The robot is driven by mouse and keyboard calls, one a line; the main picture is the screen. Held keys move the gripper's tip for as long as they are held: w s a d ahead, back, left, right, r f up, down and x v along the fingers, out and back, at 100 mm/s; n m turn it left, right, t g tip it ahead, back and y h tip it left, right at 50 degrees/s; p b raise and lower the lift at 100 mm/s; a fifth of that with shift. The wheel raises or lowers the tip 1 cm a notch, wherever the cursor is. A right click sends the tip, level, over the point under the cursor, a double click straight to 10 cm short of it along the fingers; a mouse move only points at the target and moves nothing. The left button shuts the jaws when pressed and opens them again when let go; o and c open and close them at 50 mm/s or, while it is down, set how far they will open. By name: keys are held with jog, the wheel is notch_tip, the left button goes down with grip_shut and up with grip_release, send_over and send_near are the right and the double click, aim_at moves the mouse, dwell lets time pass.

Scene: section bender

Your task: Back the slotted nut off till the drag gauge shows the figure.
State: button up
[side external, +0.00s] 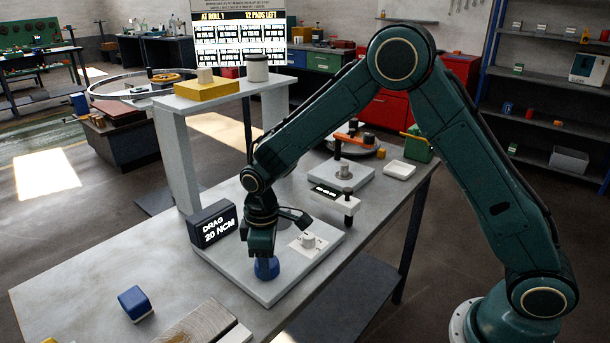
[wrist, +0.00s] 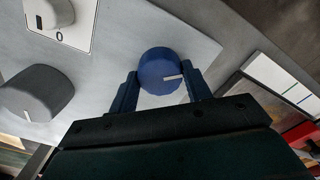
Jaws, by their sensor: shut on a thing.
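A blue round knob (side external: 267,268) with a white line on its face stands near the front of the pale grey base plate (side external: 238,277). I cannot tell for sure whether it is the slotted nut. My gripper (side external: 264,254) points down and is shut on this knob. In the wrist view, the blue knob (wrist: 162,70) sits between the two dark blue fingers of my gripper (wrist: 160,92), its white line toward the right. The dark drag gauge (side external: 213,223) at the plate's left reads "DRAG 20 NCM".
A white knob (side external: 308,240) on a plate is right of my gripper; the wrist view shows a "0" beside it. A dark grey knob (wrist: 35,92) is left in that view. A blue block (side external: 135,303) lies front left. A grey stand (side external: 177,150) rises behind.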

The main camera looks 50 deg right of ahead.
dwell(0.3)
jog(key=o, duration=1)
jog(key=shift+c, duration=0.2)
jog(key=shift+r, duration=0.15)
notch_tip(320, 180, up, 14)
jog(key=shift+f, duration=0.2)
